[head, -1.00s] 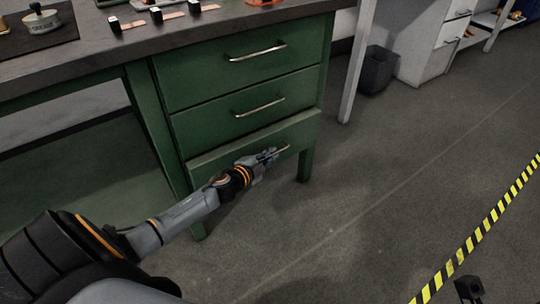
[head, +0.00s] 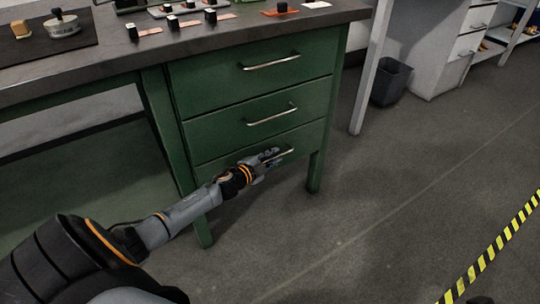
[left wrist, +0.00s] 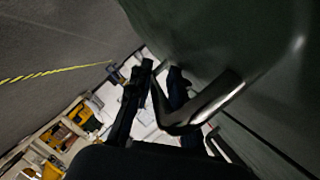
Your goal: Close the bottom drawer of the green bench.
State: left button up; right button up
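The green bench (head: 160,92) has a stack of three drawers with metal bar handles. The bottom drawer (head: 212,173) looks flush or nearly flush with the drawers above; my arm covers part of its front. My left gripper (head: 272,156) is at the bottom drawer's handle (head: 288,153). In the left wrist view, the fingers of my left gripper (left wrist: 158,75) lie on either side of the curved handle bar (left wrist: 205,105); how firmly they close on it cannot be made out. Only a dark sliver, perhaps my right gripper (head: 481,299), shows at the bottom edge.
A black bin (head: 390,82) stands by a white table leg to the right of the bench. Small items lie on the benchtop (head: 185,48). Yellow-black tape (head: 490,250) crosses the floor at right.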

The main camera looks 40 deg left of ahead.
pick_arm(q)
jog(key=v, duration=1.2)
jog(key=shift+d, duration=0.1)
